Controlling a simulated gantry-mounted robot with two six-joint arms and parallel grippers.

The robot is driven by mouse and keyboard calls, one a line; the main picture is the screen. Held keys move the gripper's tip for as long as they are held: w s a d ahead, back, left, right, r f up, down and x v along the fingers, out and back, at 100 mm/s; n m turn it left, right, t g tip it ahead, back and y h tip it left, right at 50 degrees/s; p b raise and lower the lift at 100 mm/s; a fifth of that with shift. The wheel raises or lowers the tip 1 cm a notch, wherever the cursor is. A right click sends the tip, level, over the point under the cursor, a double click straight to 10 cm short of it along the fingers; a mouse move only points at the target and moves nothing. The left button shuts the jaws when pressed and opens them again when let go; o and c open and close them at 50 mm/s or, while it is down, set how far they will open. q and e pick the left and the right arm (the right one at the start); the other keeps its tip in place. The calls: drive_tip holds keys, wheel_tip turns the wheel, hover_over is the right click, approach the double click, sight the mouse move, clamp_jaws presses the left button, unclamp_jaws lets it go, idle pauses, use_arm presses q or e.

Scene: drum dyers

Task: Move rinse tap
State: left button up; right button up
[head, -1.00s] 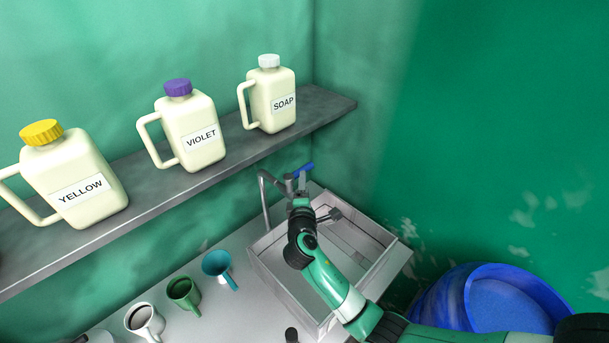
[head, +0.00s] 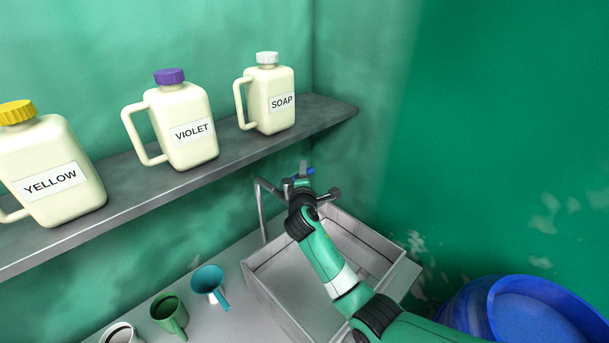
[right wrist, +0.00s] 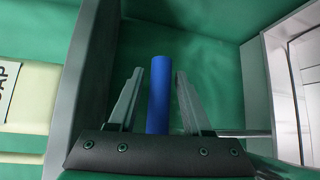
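The rinse tap has a grey spout pipe (head: 262,210) and a blue lever handle (head: 309,171), at the back left of the sink (head: 375,247) in the head view. My right gripper (head: 304,168) is at the handle, partly covering it. In the right wrist view the blue handle (right wrist: 159,95) stands between the two grey fingers of my right gripper (right wrist: 157,75). Gaps show between each finger and the handle, so the gripper is open around it, not clamped. The tap's base is largely hidden behind my right arm. My left gripper is not in view.
A shelf (head: 225,160) above holds yellow (head: 52,180), violet (head: 185,125) and soap (head: 270,100) jugs. A blue drum (head: 530,312) is at right.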

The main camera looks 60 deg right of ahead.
clamp_jaws()
idle(1.2)
